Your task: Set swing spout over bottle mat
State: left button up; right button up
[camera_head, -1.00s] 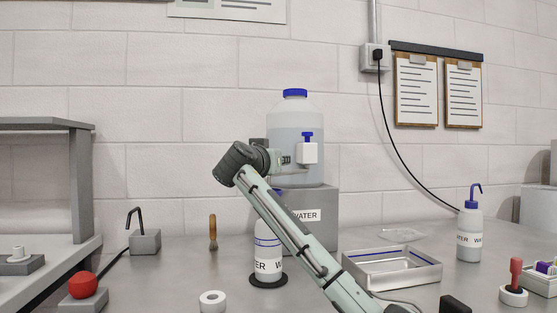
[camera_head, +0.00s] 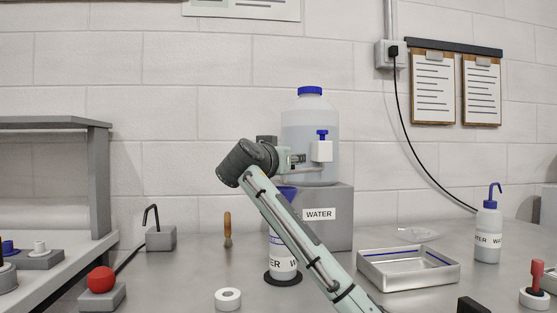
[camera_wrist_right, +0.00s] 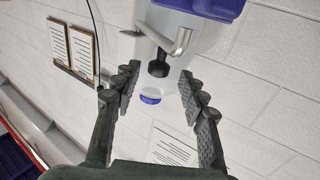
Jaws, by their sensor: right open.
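A thin grey spout (camera_head: 303,169) runs left from the tap, partly hidden by my right arm. A labelled bottle (camera_head: 284,262) stands on the round black bottle mat (camera_head: 283,281), below and left of the tap; my arm crosses its upper part. My right gripper (camera_wrist_right: 158,83) is open. My left gripper is out of view.
A metal tray (camera_head: 408,270) lies right of my arm, and a wash bottle (camera_head: 488,232) stands farther right. A white ring (camera_head: 228,299) lies front left of the mat. A brush (camera_head: 227,230), a red knob (camera_head: 101,280) and a grey shelf (camera_head: 100,180) are at the left.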

jog(key=v, duration=0.8)
jog(key=shift+s, duration=0.2)
jog(key=shift+a, duration=0.1)
jog(key=shift+f, duration=0.1)
